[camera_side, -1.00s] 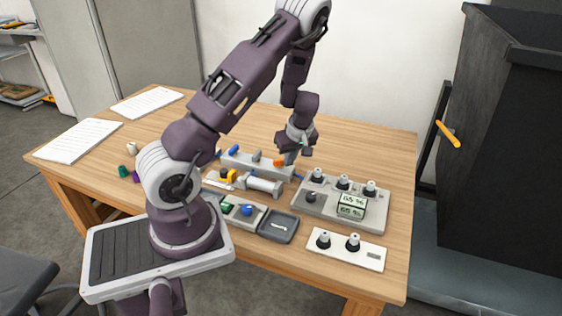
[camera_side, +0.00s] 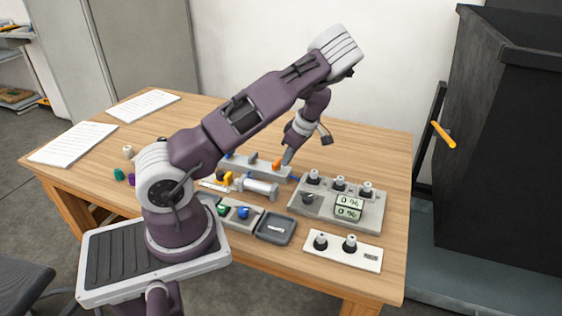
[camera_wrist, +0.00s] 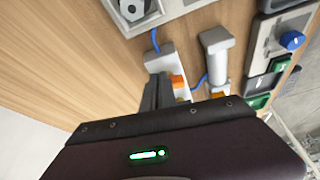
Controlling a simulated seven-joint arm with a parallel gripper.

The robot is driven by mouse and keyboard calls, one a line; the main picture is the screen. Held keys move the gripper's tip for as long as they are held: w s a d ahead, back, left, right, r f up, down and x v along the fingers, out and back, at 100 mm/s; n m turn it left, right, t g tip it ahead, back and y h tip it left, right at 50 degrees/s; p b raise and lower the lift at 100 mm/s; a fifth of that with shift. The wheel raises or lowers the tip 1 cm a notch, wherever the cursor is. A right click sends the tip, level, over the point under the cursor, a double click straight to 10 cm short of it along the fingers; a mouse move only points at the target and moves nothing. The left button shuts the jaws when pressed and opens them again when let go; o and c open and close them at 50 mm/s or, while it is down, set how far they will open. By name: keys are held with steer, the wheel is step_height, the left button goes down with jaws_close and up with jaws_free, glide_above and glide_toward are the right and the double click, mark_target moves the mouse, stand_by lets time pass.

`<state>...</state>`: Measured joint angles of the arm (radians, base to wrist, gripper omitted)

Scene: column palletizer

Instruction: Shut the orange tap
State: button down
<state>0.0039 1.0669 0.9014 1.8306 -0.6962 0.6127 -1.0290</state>
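The orange tap (camera_side: 276,165) is at the right end of a grey manifold block (camera_side: 240,166) on the table, and its handle looks slanted. In the wrist view the orange tap (camera_wrist: 179,82) shows beside my fingers. My gripper (camera_side: 287,160) points down at the tap's right side in the side view, very close to it; I cannot tell whether they touch. In the wrist view its grey fingers (camera_wrist: 157,92) appear together with nothing between them. The other taps on the block, a blue one (camera_side: 227,156) and a grey one (camera_side: 252,159), stand to the left.
A grey cylinder (camera_side: 260,187), a dark tray (camera_side: 270,238) and a white two-knob panel (camera_side: 340,257) are in front. The table behind the block is clear.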

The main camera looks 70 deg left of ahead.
steer(key=shift+s+a, duration=0.25)
steer(key=shift+s, duration=0.25)
steer(key=shift+s+a, duration=0.2)
steer(key=shift+s, duration=0.25)
steer(key=w+d, duration=0.3)
steer(key=shift+w, duration=0.3)
steer(key=w+v, duration=0.1)
steer(key=v, duration=0.9)
steer(key=shift+d, duration=0.15)
steer(key=shift+w, duration=0.1)
